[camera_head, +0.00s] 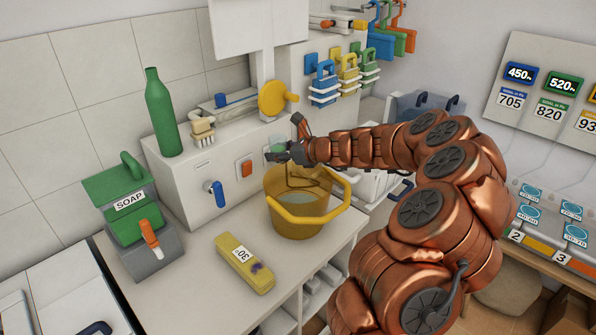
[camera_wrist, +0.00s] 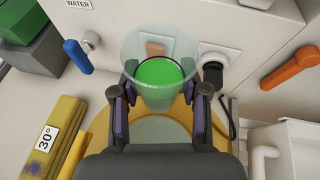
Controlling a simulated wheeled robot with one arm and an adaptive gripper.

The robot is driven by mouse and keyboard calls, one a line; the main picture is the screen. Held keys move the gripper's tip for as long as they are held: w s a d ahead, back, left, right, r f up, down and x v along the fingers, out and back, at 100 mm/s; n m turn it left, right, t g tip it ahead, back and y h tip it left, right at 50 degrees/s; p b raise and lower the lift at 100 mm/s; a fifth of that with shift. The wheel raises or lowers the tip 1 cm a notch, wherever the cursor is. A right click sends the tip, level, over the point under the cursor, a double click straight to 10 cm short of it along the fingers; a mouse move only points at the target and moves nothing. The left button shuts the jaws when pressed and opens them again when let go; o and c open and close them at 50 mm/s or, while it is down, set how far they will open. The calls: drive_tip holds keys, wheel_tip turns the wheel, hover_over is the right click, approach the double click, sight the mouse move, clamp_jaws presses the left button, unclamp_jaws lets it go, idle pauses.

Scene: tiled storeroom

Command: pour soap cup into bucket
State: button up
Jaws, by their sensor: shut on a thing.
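My gripper (camera_head: 282,152) is shut on a clear cup (camera_wrist: 160,52) with green soap (camera_wrist: 160,73) inside. In the wrist view the two fingers (camera_wrist: 166,100) press on either side of the cup. The cup also shows small and partly hidden in the head view (camera_head: 276,143). It is held above the yellow bucket (camera_head: 297,216), near the bucket's back rim, and looks roughly upright. The bucket stands on the counter and has pale liquid (camera_head: 290,197) inside. In the wrist view the bucket's rim (camera_wrist: 221,142) shows below the gripper.
A green and grey soap dispenser (camera_head: 116,205) stands at the left. A white wall unit with a blue tap (camera_head: 215,194) is behind. A green bottle (camera_head: 162,113) stands on its ledge.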

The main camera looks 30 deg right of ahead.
drive_tip(key=s+d+n+g+y+p, duration=0.1)
drive_tip(key=s+d+y+p, duration=0.1)
drive_tip(key=s+d+p, duration=0.3)
wheel_tip(320, 180, down, 6)
drive_tip(key=d+b, duration=0.2)
drive_tip(key=shift+w+d+r+n+g, duration=0.2)
drive_tip(key=shift+r+n+g, duration=0.1)
drive_tip(key=shift+n, duration=0.1)
